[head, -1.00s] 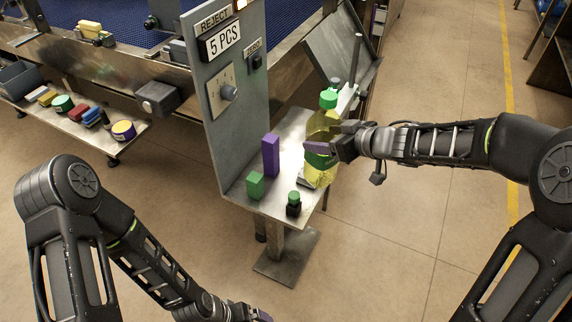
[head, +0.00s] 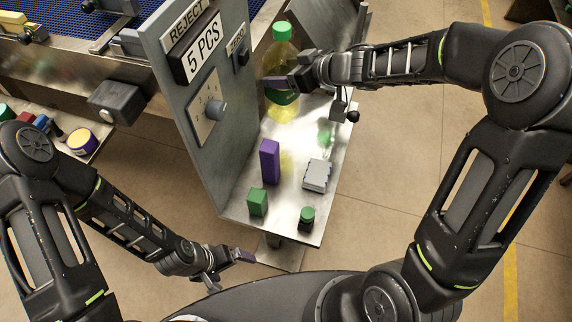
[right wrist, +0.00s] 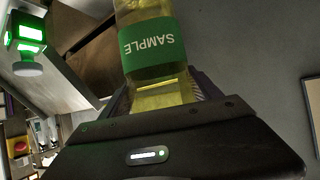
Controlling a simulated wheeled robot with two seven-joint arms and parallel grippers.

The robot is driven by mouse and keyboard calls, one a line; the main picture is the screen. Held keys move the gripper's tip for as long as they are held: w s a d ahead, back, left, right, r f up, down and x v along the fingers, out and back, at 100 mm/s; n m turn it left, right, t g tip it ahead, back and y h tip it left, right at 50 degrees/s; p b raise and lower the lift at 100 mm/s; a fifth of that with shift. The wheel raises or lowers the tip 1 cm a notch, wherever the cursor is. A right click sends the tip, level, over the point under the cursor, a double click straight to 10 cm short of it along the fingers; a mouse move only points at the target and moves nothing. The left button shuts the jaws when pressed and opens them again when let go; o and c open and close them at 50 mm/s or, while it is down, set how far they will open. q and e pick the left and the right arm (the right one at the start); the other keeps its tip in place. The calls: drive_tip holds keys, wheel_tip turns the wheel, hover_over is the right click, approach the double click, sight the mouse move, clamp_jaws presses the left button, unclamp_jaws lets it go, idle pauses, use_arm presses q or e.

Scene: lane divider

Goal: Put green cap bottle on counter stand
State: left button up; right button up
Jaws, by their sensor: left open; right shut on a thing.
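The green cap bottle (head: 282,52) is clear with yellow contents and a green label. It is upright at the back of the metal counter stand (head: 270,208), beside the upright panel. My right gripper (head: 280,83) is shut on its middle from the right and partly covers the label. The right wrist view shows the bottle (right wrist: 150,58), its label reading SAMPLE, between the fingers; its cap is out of that view. I cannot tell whether its base touches the stand. My left gripper (head: 238,258) is open and empty, low in front of the stand.
On the stand are a purple block (head: 269,162), a green block (head: 258,202), a small dark bottle with green top (head: 306,217) and a grey block (head: 317,175). The grey panel (head: 190,110) with sign and dial walls the left side.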

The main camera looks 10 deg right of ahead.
sight(284, 102)
wheel_tip(284, 102, down, 5)
drive_tip(key=b, duration=0.2)
drive_tip(key=shift+b, duration=0.4)
wheel_tip(284, 102, down, 5)
drive_tip(key=shift+f+b, duration=0.1)
drive_tip(key=shift+b, duration=1)
drive_tip(key=o, duration=1.3)
